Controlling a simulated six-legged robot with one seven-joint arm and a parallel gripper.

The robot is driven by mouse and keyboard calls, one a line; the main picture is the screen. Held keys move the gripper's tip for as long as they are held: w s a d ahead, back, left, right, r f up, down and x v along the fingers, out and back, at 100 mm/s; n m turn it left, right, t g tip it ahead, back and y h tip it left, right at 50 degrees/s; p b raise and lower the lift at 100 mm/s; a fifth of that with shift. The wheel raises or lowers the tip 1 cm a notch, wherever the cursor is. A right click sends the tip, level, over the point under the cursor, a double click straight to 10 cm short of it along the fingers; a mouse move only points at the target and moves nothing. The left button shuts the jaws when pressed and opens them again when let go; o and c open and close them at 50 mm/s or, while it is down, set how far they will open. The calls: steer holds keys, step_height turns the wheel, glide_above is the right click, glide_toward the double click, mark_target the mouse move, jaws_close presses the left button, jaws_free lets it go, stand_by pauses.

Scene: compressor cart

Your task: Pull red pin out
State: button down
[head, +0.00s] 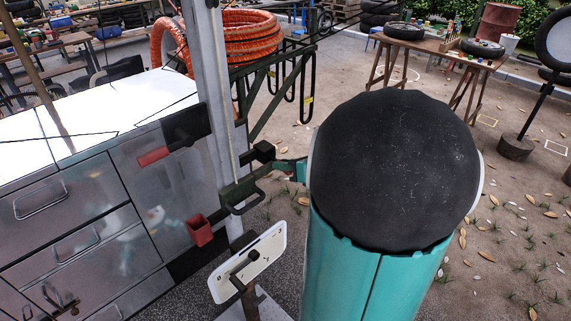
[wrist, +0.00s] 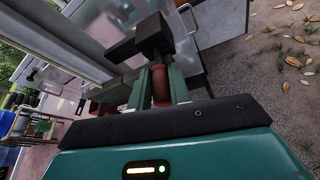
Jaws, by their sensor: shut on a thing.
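My gripper (head: 290,168) reaches left from behind my large teal and black arm link, to a dark bracket on a grey upright post (head: 222,100). In the wrist view its two green fingers (wrist: 160,92) are shut on the red pin (wrist: 160,82), a short red cylinder between them. A black block (wrist: 150,36) sits just beyond the fingertips and partly hides the far end of the pin. In the head view the pin itself is hidden by the fingers and the block. I cannot tell how deep the pin sits in the bracket.
A metal drawer cabinet (head: 75,215) stands left of the post. A small red box (head: 200,230) and a white plate (head: 249,262) are low near the post. A coiled orange hose (head: 240,38) hangs behind. Open ground (head: 510,215) with leaves lies to the right.

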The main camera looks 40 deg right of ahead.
steer(key=s, duration=0.8)
steer(key=shift+s, duration=0.4)
stand_by(0.9)
